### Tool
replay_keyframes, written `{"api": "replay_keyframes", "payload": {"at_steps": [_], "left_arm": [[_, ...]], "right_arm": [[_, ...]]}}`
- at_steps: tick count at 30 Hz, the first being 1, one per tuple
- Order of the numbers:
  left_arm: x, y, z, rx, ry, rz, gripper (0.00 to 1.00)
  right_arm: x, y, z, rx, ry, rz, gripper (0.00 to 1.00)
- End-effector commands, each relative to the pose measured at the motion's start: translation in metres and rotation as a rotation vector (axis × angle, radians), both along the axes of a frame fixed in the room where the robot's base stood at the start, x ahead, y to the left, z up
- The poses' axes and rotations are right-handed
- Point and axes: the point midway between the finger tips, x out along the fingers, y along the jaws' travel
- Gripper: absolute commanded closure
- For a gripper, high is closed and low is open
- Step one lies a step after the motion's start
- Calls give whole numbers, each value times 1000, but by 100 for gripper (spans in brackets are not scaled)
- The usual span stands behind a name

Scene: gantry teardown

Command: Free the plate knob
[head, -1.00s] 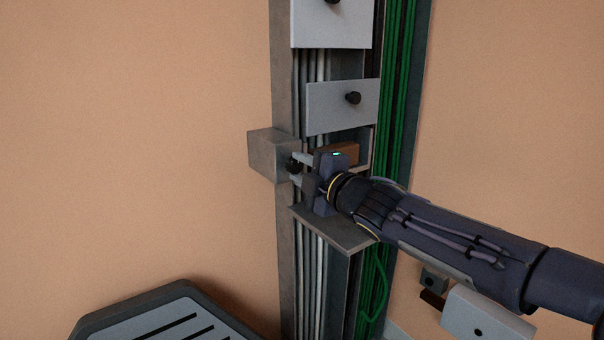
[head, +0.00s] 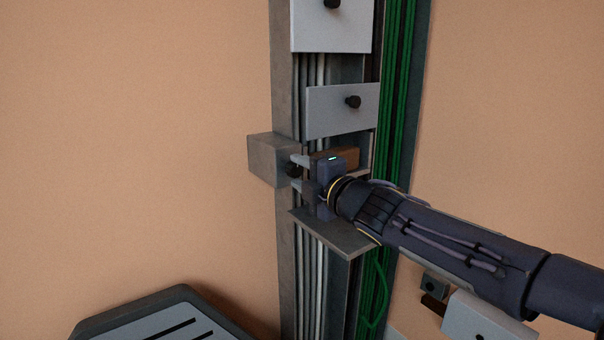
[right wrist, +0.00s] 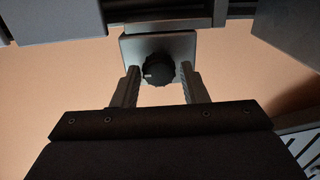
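The black plate knob (right wrist: 158,69) sits on a square grey metal plate (right wrist: 182,45) in the right wrist view. In the head view the knob (head: 293,170) shows on the side of a grey box (head: 268,158) fixed to the column. My right gripper (head: 296,173) is at the knob, with one finger above and one below it. In the right wrist view its two fingers (right wrist: 158,80) stand apart on either side of the knob, with visible gaps, so it is open. My left gripper is out of view.
A grey shelf (head: 330,232) juts out just below my right gripper, with a brown block (head: 340,157) behind. Pale panels with black knobs (head: 340,110) are above. Green cables (head: 397,90) run down the column's right side. Open wall lies to the left.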

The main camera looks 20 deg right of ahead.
Motion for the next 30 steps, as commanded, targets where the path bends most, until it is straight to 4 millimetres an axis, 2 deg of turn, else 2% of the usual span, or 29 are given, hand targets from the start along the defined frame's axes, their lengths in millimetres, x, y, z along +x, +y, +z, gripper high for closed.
{"api": "replay_keyframes", "payload": {"at_steps": [1,3,13,24,30], "left_arm": [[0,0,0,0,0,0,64],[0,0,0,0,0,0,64],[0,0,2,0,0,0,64],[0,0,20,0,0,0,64],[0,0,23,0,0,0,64]], "right_arm": [[0,0,0,1,0,0,54],[0,0,0,1,0,0,47],[-5,-2,2,2,-2,-1,47],[-60,-22,3,0,-1,-2,47],[-73,-27,1,1,-1,-1,47]]}}
